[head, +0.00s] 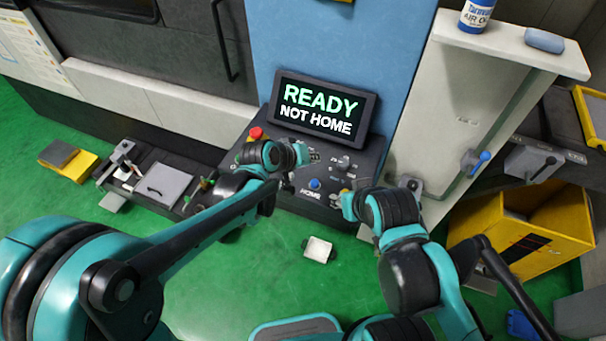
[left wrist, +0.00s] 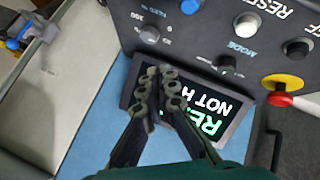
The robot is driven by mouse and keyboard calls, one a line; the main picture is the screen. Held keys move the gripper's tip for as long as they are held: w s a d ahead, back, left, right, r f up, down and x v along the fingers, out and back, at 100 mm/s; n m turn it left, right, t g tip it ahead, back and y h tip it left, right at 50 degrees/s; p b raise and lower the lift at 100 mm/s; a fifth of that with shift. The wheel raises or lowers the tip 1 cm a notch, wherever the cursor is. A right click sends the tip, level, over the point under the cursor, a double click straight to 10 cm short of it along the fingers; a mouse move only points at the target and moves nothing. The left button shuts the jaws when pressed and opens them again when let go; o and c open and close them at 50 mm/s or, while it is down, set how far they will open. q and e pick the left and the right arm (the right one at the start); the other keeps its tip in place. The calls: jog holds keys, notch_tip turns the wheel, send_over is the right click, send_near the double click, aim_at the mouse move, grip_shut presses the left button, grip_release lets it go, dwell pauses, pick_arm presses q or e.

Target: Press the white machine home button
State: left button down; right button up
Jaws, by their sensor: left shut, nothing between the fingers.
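The dark control panel (head: 285,200) has a blue button (head: 315,183) beside a HOME label. The left wrist view shows the panel upside down, with the blue button (left wrist: 190,6) at the top edge and a white button (left wrist: 247,24) beside a partly cut-off RESET label. The tilted screen (head: 322,108) reads READY NOT HOME. My left gripper (head: 313,156) is small and partly hidden by its own wrist. In the left wrist view its fingers (left wrist: 160,74) are shut and empty, in front of the screen, apart from both buttons. My right arm is near the panel's right side; its fingers are not visible.
A red emergency stop (head: 255,133) is at the panel's left; it also shows in the left wrist view (left wrist: 280,98). A grey knob (left wrist: 150,33) and a black mode knob (left wrist: 228,62) are close to the fingers. A white cabinet (head: 460,110) stands right of the panel.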

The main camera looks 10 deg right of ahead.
aim_at(313, 183)
pick_arm(q)
jog(key=shift+w+d, duration=0.1)
jog(key=shift+d, duration=0.1)
jog(key=shift+f, duration=0.15)
notch_tip(313, 183, down, 8)
jog(key=b, duration=0.6)
jog(key=shift+f+b, duration=0.3)
jog(key=shift+b, duration=0.15)
dwell(1.1)
jog(key=shift+f+b, duration=0.4)
jog(key=shift+b, duration=0.05)
